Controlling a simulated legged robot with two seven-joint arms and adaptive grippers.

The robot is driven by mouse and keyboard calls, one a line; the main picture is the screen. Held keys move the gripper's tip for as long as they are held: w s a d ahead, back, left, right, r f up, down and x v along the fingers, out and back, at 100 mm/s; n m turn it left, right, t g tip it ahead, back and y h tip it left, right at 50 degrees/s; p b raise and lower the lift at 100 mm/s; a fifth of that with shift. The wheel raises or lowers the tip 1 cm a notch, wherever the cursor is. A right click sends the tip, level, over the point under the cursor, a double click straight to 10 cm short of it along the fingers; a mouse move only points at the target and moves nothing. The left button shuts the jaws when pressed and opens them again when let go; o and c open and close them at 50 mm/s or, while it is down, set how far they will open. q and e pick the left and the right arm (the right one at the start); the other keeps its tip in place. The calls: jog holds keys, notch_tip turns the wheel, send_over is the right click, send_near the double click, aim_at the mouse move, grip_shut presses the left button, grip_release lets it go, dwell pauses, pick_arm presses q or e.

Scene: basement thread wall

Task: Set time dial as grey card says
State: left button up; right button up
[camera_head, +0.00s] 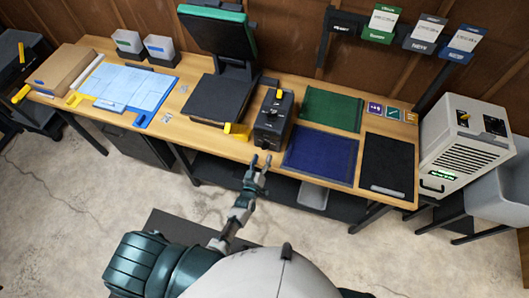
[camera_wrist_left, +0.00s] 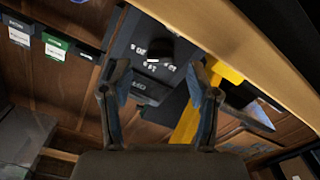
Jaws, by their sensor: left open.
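The grey card (camera_head: 426,33) hangs between a green card (camera_head: 382,20) and a blue card (camera_head: 464,42) on the back wall; its print is too small to read. A dark box (camera_head: 270,122) with a round black knob (camera_wrist_left: 160,50) and white marks around it stands at the table's front edge. I cannot tell which dial is the time dial. My left gripper (camera_head: 258,161) is open and empty, just in front of the dark box, and it also shows in the left wrist view (camera_wrist_left: 160,90). My right gripper is out of view.
A heat press (camera_head: 222,95) with a yellow handle (camera_head: 236,130) stands left of the dark box. Green (camera_head: 332,108) and blue (camera_head: 320,154) mats and a black pad (camera_head: 387,164) lie to the right. Light blue cloth (camera_head: 130,85) and a cardboard box (camera_head: 65,67) lie further left.

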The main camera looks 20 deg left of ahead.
pick_arm(q)
jog(key=s, duration=0.8)
jog(key=shift+a, duration=0.15)
jog(key=shift+s, duration=0.1)
jog(key=s+f+m+g, duration=0.25)
jog(key=s+f, duration=0.25)
jog(key=f, duration=0.4)
jog(key=s+f+m+g+h, duration=0.1)
jog(key=s+f+g, duration=0.4)
jog(key=f, duration=0.4)
jog(key=s+f+m+g, duration=0.1)
jog(key=s+f+g, duration=0.1)
jog(key=s+f, duration=0.55)
jog(key=s+a+f+m+g, duration=0.1)
jog(key=s+a+f+g, duration=0.1)
jog(key=s+f, duration=0.2)
jog(key=s+a+f+m+g+y, duration=0.1)
jog(key=s+a+f+g, duration=0.2)
jog(key=s, duration=0.8)
jog(key=s+a+f+m+g+b, duration=0.1)
jog(key=s+a+f+g, duration=0.1)
jog(key=s+f, duration=0.4)
jog(key=shift+s+a+f+y, duration=0.35)
jog(key=shift+s+a, duration=0.2)
jog(key=shift+s, duration=0.45)
